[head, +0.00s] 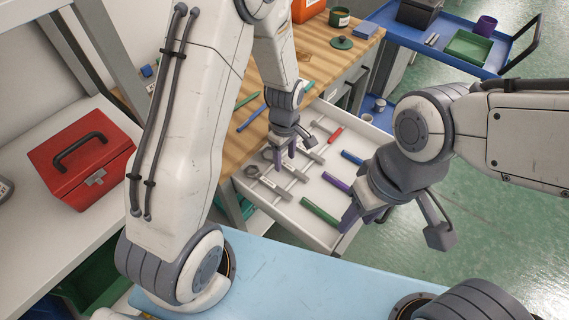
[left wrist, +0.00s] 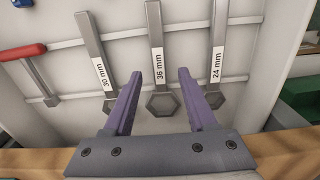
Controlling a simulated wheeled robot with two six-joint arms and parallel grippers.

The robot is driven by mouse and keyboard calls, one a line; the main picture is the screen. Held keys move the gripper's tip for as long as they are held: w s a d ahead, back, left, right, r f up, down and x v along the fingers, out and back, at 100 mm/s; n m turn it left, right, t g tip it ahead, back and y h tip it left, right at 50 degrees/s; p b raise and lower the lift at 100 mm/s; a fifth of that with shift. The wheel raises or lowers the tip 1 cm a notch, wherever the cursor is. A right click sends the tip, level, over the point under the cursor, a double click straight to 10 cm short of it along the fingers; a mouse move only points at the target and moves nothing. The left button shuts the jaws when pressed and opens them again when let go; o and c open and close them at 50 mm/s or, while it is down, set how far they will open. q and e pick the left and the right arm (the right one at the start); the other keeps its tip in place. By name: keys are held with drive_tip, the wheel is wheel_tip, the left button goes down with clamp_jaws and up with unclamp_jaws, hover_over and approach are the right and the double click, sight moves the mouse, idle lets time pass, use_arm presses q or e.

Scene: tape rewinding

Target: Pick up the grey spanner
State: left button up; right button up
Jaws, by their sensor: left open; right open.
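Three grey spanners lie side by side in the open white drawer. In the left wrist view they carry labels: the 30 mm spanner (left wrist: 88,30) on the left, the 36 mm spanner (left wrist: 154,25) in the middle, the 24 mm spanner (left wrist: 220,25) on the right. My left gripper (left wrist: 160,75) is open, its purple fingers either side of the 36 mm spanner's head end, nothing held. In the head view the left gripper (head: 284,160) is over the drawer and hides part of the spanners. My right gripper (head: 365,212) is open and empty near the drawer's right side.
The drawer (head: 279,206) also holds a green-handled tool (head: 319,213), a blue-handled one (head: 352,158) and a red-handled one (head: 336,135). Rails cross under the tools. A wooden bench (head: 215,125) stands behind; a red toolbox (head: 85,160) is at left.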

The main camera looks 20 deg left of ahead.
use_arm(q)
drive_tip(key=shift+f, duration=0.45)
drive_tip(key=shift+c, duration=0.3)
clamp_jaws()
